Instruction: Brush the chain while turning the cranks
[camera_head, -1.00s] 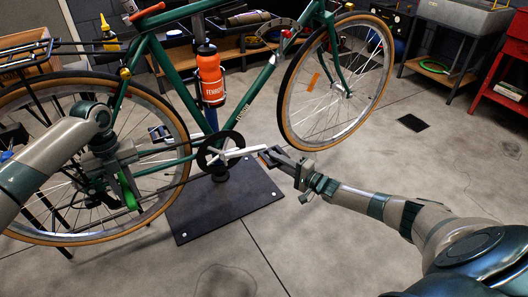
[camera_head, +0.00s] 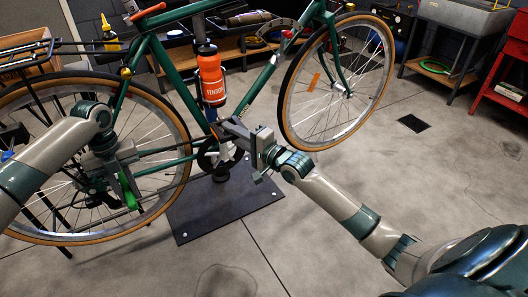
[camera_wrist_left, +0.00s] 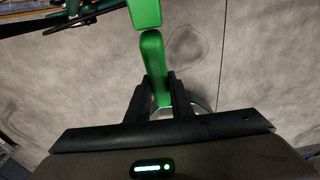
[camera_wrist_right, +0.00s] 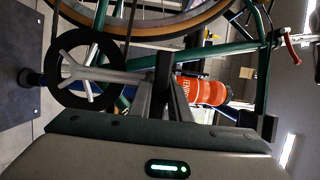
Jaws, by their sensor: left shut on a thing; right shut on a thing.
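The green bike hangs on a stand, with its dark chainring (camera_head: 207,161) at the bottom of the frame; it also shows in the right wrist view (camera_wrist_right: 56,88). My right gripper (camera_head: 228,130) is shut at the outer end of the silver crank arm (camera_wrist_right: 118,76), which points up; the pedal is mostly hidden by the fingers. My left gripper (camera_head: 122,182) is shut on the green brush (camera_head: 131,198), near the rear wheel and the lower chain run. In the left wrist view the brush's green handle (camera_wrist_left: 154,60) sits between the fingers. Bristle contact with the chain cannot be made out.
An orange bottle (camera_head: 212,76) sits on the frame just above my right gripper. The stand's dark base plate (camera_head: 245,205) lies below the cranks. The front wheel (camera_head: 335,85) is to the right. The floor in front is clear.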

